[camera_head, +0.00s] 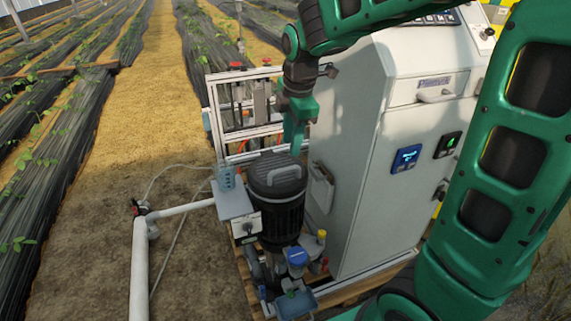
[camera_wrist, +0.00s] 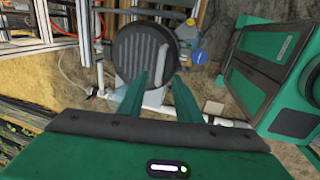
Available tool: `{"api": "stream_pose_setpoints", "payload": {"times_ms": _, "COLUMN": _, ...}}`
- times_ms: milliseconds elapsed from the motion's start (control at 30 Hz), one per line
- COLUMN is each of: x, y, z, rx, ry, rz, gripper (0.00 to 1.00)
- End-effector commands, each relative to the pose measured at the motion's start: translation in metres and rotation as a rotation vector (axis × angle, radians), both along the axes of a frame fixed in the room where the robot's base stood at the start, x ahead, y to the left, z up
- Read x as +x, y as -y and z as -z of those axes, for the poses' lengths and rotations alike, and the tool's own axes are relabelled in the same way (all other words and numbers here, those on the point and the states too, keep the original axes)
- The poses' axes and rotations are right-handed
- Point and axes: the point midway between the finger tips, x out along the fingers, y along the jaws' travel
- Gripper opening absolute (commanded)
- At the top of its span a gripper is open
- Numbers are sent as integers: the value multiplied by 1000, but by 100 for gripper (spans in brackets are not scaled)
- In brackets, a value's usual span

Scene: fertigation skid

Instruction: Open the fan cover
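The fan cover (camera_head: 276,176) is a dark round cap with a light grey handle (camera_head: 284,174) across its top, seated on an upright black motor (camera_head: 281,217). In the wrist view the cover (camera_wrist: 124,50) is seen from above as a ribbed disc and looks closed. My gripper (camera_head: 296,147) points down just above and behind the cover's right side. In the wrist view its two green fingers (camera_wrist: 159,78) are spread with a clear gap, holding nothing. Their tips overlap the cover's lower rim in that picture; contact cannot be told.
A tall pale cabinet (camera_head: 352,150) stands close to the motor's right. A metal frame (camera_head: 232,100) is behind it. A grey box (camera_head: 234,203) and white pipe (camera_head: 139,255) are at left. A blue-capped part (camera_head: 298,256) sits below. Bare soil lies left.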

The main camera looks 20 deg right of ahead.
Motion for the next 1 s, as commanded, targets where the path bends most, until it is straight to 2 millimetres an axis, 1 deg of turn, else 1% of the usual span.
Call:
{"api": "stream_pose_setpoints", "payload": {"times_ms": 33, "x": 1, "y": 0, "z": 8, "rx": -1, "ry": -3, "rz": 1, "gripper": 31}}
{"api": "stream_pose_setpoints", "payload": {"times_ms": 300, "x": 9, "y": 1, "z": 55, "rx": 0, "ry": -5, "rz": 4, "gripper": 31}}
{"api": "stream_pose_setpoints", "payload": {"times_ms": 500, "x": 15, "y": 1, "z": 81, "rx": 1, "ry": -3, "rz": 5, "gripper": 31}}
{"api": "stream_pose_setpoints", "payload": {"times_ms": 700, "x": 17, "y": 1, "z": 91, "rx": 1, "ry": -1, "rz": 5, "gripper": 31}}
{"api": "stream_pose_setpoints", "payload": {"times_ms": 967, "x": 17, "y": 1, "z": 92, "rx": 1, "ry": 0, "rz": 5, "gripper": 31}}
{"api": "stream_pose_setpoints", "payload": {"times_ms": 1000, "x": 17, "y": 1, "z": 92, "rx": 1, "ry": 0, "rz": 5, "gripper": 24}}
